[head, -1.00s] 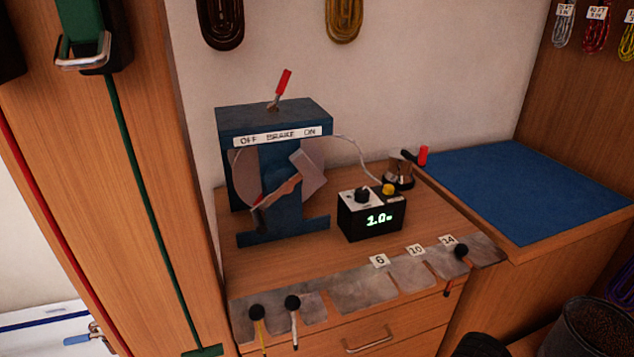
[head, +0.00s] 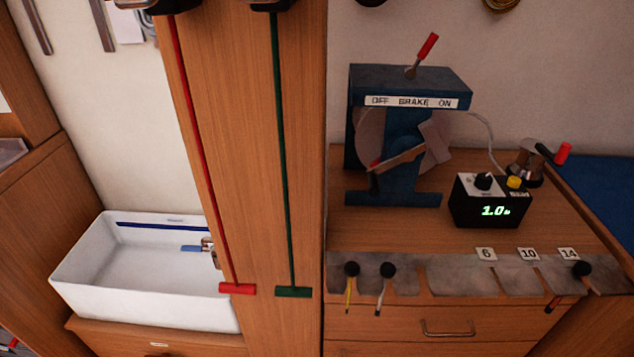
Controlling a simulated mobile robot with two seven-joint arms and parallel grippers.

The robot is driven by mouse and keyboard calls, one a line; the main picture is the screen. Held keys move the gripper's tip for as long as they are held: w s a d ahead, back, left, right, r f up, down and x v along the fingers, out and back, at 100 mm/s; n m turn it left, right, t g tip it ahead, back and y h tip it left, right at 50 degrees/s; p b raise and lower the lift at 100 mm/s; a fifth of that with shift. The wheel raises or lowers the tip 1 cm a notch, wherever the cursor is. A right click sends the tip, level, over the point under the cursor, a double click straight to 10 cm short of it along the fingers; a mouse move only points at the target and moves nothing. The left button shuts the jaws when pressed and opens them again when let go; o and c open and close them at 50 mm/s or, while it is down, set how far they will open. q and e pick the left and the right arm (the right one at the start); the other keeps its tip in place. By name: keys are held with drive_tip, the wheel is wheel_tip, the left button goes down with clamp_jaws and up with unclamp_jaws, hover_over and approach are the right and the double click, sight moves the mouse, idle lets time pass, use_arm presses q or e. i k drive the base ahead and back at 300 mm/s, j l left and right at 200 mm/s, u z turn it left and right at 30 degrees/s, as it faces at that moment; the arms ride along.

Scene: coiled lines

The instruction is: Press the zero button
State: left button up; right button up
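A small black counter box (head: 488,202) with a light top stands on the wooden bench, right of a blue brake machine (head: 408,135). Its green display reads about 1.0. On its top are a black knob (head: 483,181) and a yellow button (head: 515,182). The small print beside them is too small to read, so I cannot tell which is labelled zero. The machine carries an OFF BRAKE ON label and a red-handled lever (head: 427,47). Neither of my grippers is in view.
A metal strip (head: 440,276) marked 6, 10 and 14 runs along the bench front, with black-knobbed tools on it. A white sink (head: 140,275) is at left, beyond the wooden cabinet (head: 240,120).

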sight(513, 181)
drive_tip(key=z, duration=1.25)
drive_tip(key=l+z, duration=0.15)
